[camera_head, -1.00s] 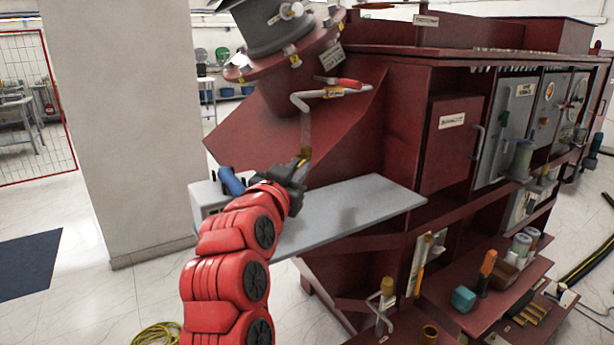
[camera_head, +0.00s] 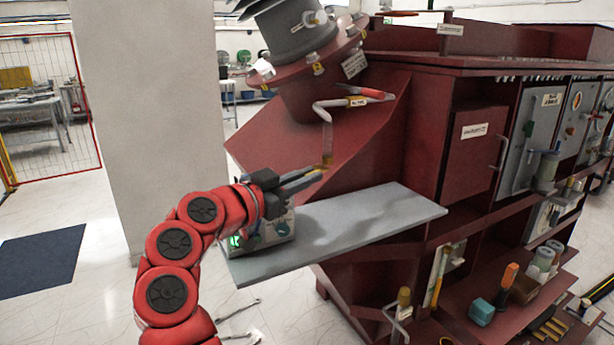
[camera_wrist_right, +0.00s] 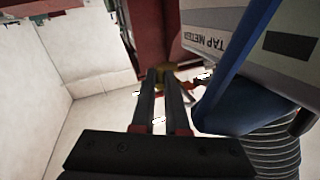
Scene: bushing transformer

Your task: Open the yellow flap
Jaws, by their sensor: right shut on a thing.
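The yellow flap (camera_head: 326,160) appears as a small yellowish piece at the lower end of a pale bent pipe (camera_head: 326,125) on the dark red transformer (camera_head: 290,150). My right gripper (camera_head: 318,172) reaches it from the left, its fingertips at the piece. In the right wrist view, the two dark fingers (camera_wrist_right: 158,80) are close together, with the yellowish flap (camera_wrist_right: 166,73) at their tips. They are shut on it; the exact grip is partly hidden by the fingers. My left gripper is not in view.
A grey shelf (camera_head: 370,215) lies below the gripper. A grey meter box (camera_head: 268,234) with a green display stands on its left end. In the right wrist view, the box marked TAP METER (camera_wrist_right: 215,45) and a blue part (camera_wrist_right: 245,80) are close right of the fingers.

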